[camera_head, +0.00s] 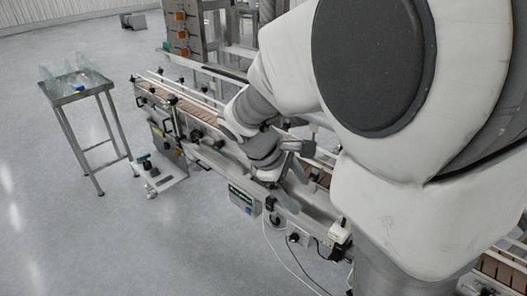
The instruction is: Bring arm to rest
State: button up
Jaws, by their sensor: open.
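My white and grey arm fills the right half of the view and bends down over the conveyor (210,117). My gripper (294,168) is at the arm's end, above or beside the conveyor's near rail. Its grey fingers are small and partly hidden by the wrist. The jaws are open, and I see nothing held between them. I cannot tell whether the gripper touches the rail.
A small metal table (92,91) with clear plastic items stands at the left. A control box (243,199) with cables hangs on the conveyor's near side. A machine frame with orange parts (181,33) stands behind. The floor at lower left is clear.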

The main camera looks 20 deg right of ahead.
dwell(0.3)
jog(key=s+a+r+m+t+y, duration=0.5)
jog(key=s+r+m, duration=0.3)
jog(key=s, duration=0.4)
jog(key=shift+s+a+r+m+y, duration=0.15)
jog(key=shift+a+r+m+y, duration=0.2)
jog(key=shift+a+m+y, duration=0.35)
jog(key=shift+d, duration=0.15)
jog(key=shift+c, duration=0.2)
jog(key=c, duration=0.4)
jog(key=shift+d, duration=0.15)
jog(key=shift+c, duration=0.2)
